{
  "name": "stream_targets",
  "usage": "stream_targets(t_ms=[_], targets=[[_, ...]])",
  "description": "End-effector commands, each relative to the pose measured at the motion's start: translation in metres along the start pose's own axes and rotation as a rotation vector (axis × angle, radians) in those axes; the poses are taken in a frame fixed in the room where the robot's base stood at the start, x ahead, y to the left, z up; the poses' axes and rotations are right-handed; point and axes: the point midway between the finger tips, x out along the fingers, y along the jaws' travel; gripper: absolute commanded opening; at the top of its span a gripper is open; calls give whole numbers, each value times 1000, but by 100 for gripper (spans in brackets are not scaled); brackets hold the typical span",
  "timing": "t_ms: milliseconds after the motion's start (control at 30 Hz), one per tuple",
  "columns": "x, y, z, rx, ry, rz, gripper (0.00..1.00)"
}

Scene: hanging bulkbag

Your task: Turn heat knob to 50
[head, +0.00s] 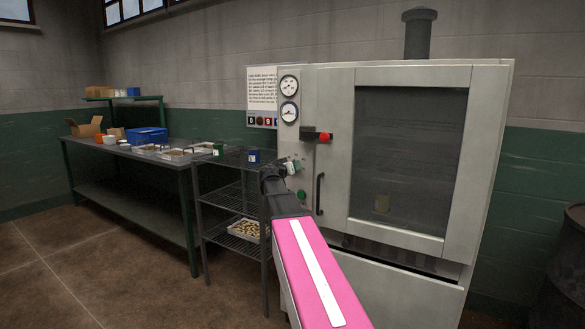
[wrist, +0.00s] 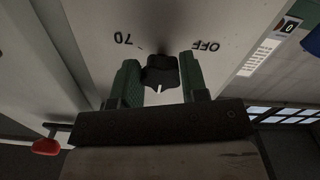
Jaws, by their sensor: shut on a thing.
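The heat knob (wrist: 160,73) is black with a white pointer mark. In the wrist view it sits between the two green fingers of my gripper (wrist: 160,82), which are shut on it. The printed labels "OFF" and "70" show upside down on the panel beyond the knob. The white pointer faces toward the gripper body, away from both labels. No 50 label shows; that part of the dial is hidden. In the head view my gripper (head: 291,166) is at the left side of the oven front (head: 328,100), and the knob is hidden behind it.
The oven has a red-handled lever (head: 324,136), a black door handle (head: 319,194), a green button (head: 301,195) and two gauges (head: 289,98). A wire rack (head: 232,196) stands close on the left. A long table (head: 125,150) with boxes and trays is beyond it.

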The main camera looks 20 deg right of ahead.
Motion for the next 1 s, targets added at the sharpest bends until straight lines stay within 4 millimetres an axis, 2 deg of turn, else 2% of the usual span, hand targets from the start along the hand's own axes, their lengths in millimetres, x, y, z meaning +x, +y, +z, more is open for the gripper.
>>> stream_targets(t_ms=[167,200,267,533,667,1000], targets=[[-1,0,2,1,-3,0,17],[-1,0,2,0,-3,0,50],[-1,0,2,0,-3,0,66],[-1,0,1,-1,-1,0,66],[-9,1,1,-1,-1,-1,66],[-70,2,1,-1,-1,-2,66]])
